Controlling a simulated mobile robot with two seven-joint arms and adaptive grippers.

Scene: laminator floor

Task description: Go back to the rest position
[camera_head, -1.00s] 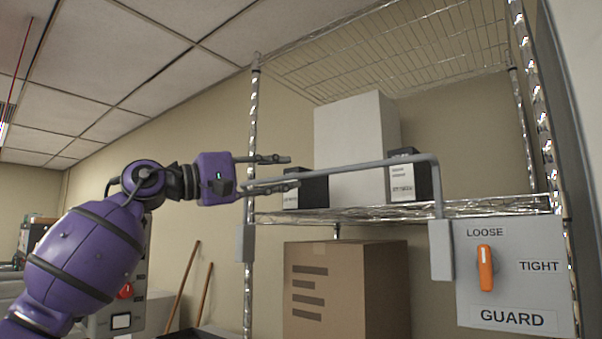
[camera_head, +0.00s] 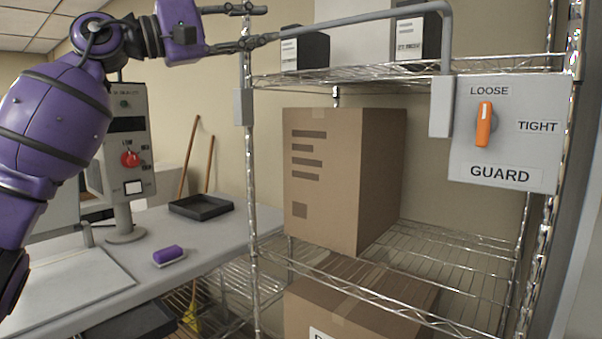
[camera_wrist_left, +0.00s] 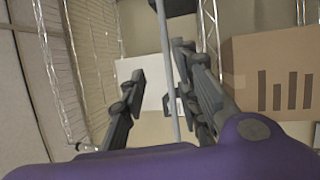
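My left gripper (camera_head: 268,24) is at the top of the head view, level with the upper shelf of a wire rack. Its two fingers are apart, with nothing gripped between them. A grey guard bar (camera_head: 365,22) runs across the front of the rack close to the fingers. In the left wrist view, the open left gripper (camera_wrist_left: 160,75) has the grey bar (camera_wrist_left: 165,70) passing between its fingers; I cannot tell whether they touch. My purple left arm is raised at the left. My right gripper is not in view.
The wire rack (camera_head: 249,200) holds a large cardboard box (camera_head: 322,180). A guard panel (camera_head: 515,150) has an orange knob (camera_head: 484,124) upright toward LOOSE. A table at left bears a control post (camera_head: 125,165), a black tray (camera_head: 201,207) and a purple-topped block (camera_head: 168,254).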

